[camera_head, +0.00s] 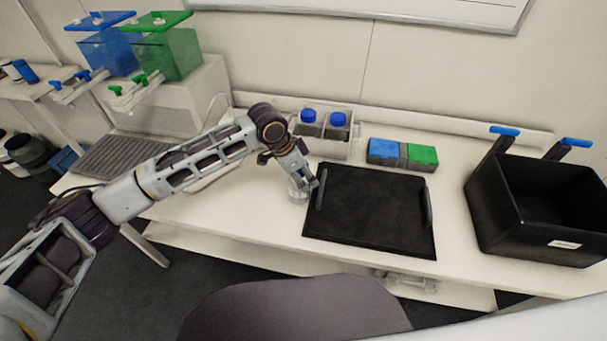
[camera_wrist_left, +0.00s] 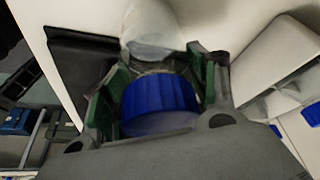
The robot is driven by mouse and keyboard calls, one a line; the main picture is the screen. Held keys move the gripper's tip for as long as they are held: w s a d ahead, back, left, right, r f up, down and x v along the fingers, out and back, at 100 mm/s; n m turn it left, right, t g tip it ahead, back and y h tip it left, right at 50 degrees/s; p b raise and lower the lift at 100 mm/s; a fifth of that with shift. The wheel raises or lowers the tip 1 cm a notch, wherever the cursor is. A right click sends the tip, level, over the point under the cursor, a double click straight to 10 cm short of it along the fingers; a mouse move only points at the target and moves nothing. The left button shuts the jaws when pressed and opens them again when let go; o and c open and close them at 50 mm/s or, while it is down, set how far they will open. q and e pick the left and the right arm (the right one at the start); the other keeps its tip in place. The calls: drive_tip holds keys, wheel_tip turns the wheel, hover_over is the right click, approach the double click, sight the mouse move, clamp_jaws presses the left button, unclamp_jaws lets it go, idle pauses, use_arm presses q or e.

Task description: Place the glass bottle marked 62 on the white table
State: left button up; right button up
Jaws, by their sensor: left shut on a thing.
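My left gripper (camera_head: 301,179) is shut on a glass bottle (camera_head: 298,191), just left of the black tray on the white table (camera_head: 240,205). In the left wrist view, the bottle's blue cap (camera_wrist_left: 160,102) sits between the fingers of the gripper (camera_wrist_left: 158,95), and its pale body (camera_wrist_left: 151,30) shows beyond them. The gripper hides most of the bottle in the head view. I cannot read a number on it, nor tell whether its base touches the table. My right gripper is not in view.
A black tray (camera_head: 370,210) with raised handles lies right of the bottle. Behind are a white rack (camera_head: 337,149) with two blue-capped bottles and a blue-green box (camera_head: 402,153). A black bin (camera_head: 535,215) stands at the right. Some table left of the bottle is clear.

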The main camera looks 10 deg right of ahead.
sight(289, 183)
use_arm(q)
drive_tip(key=o, duration=1.6)
drive_tip(key=shift+f, duration=0.1)
drive_tip(key=shift+o, duration=0.2)
drive_tip(key=v, duration=1.2)
drive_tip(key=shift+s, duration=0.1)
